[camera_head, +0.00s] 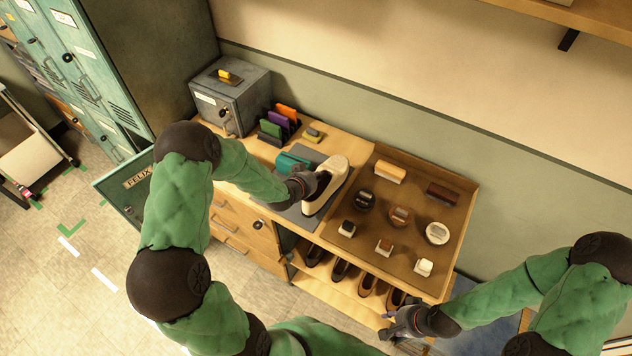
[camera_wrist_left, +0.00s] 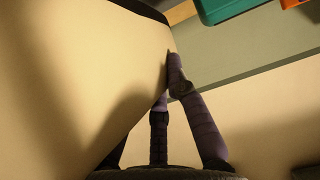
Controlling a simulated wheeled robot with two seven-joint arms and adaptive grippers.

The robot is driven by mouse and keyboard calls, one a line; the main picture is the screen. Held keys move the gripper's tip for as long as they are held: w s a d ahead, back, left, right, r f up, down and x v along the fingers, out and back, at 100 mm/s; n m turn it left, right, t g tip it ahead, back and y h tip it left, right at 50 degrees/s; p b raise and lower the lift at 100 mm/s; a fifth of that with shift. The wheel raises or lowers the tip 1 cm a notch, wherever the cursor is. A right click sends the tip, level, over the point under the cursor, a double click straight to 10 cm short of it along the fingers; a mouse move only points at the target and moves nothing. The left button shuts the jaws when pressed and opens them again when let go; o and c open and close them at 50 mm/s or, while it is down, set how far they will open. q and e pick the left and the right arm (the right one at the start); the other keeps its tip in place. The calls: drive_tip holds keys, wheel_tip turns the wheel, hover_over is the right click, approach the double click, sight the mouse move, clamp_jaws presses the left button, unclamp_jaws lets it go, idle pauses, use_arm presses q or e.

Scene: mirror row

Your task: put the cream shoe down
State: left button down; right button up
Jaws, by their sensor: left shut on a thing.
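The cream shoe (camera_head: 338,170) is at the back of the bench top, over the right part of a grey mat (camera_head: 297,216). I cannot tell whether its sole touches the mat. My left gripper (camera_head: 318,184) is shut on the shoe from its left side and hides part of it. In the left wrist view the shoe (camera_wrist_left: 70,80) is a large cream surface filling the left, with my left gripper's fingers (camera_wrist_left: 168,95) against its edge. My right gripper (camera_head: 388,326) is at the bench's front right, its fingers apart and empty.
A brown tray (camera_head: 398,250) with brushes and polish tins lies right of the mat. Coloured upright pieces (camera_head: 280,121) and a grey metal box (camera_head: 232,100) stand behind. Dark shoes (camera_head: 341,271) fill the shelf below.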

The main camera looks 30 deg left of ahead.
sight(326, 181)
use_arm(q)
drive_tip(key=shift+w+a+f, duration=0.2)
drive_tip(key=shift+w+f, duration=0.1)
drive_tip(key=shift+f, duration=0.05)
drive_tip(key=shift+w+f, duration=0.1)
drive_tip(key=shift+f, duration=1.5)
drive_tip(key=shift+f, duration=0.15)
drive_tip(key=c, duration=1.3)
unclamp_jaws()
